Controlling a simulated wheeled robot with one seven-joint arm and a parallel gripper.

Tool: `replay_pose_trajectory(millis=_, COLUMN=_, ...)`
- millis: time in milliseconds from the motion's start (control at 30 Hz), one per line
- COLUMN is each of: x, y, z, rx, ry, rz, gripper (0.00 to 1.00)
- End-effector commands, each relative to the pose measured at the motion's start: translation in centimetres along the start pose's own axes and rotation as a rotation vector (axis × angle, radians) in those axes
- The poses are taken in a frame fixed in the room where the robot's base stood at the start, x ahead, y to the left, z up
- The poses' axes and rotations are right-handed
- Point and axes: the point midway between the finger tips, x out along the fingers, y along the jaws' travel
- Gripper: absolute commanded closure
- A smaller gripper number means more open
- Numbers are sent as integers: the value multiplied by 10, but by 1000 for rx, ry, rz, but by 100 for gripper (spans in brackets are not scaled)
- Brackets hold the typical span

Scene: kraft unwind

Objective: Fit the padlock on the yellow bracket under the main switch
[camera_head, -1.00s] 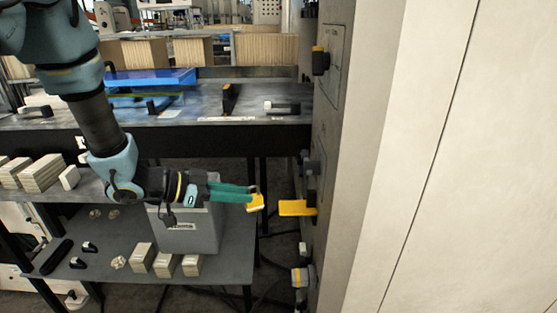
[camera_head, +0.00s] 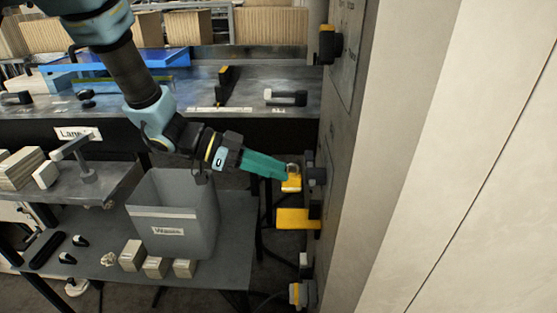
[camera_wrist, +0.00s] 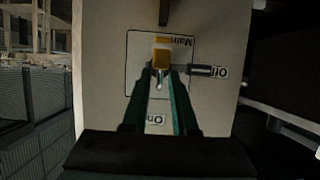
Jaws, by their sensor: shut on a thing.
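My gripper (camera_head: 284,171) has teal fingers and is shut on the padlock (camera_head: 291,184), a small yellow body with a metal shackle. In the head view the padlock hangs just above the yellow bracket (camera_head: 296,218), which sticks out from the cabinet side. The main switch (camera_head: 315,176) is dark and sits on the cabinet above the bracket, close right of the padlock. In the wrist view the padlock (camera_wrist: 161,60) is between the fingertips, in front of the plate marked Main, Off and On. The switch lever (camera_wrist: 200,70) points toward Off. I cannot tell whether padlock and bracket touch.
The cabinet wall (camera_head: 375,190) closes off the right side. A grey Waste bin (camera_head: 165,213) stands on the lower shelf (camera_head: 225,265) under my arm.

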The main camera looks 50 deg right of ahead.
Motion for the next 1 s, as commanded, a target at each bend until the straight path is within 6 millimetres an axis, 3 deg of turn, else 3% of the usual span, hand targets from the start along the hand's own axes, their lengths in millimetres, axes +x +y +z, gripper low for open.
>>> replay_pose_trajectory(millis=1000, x=18, y=0, z=43, rx=0, ry=1, rz=-1, gripper=100)
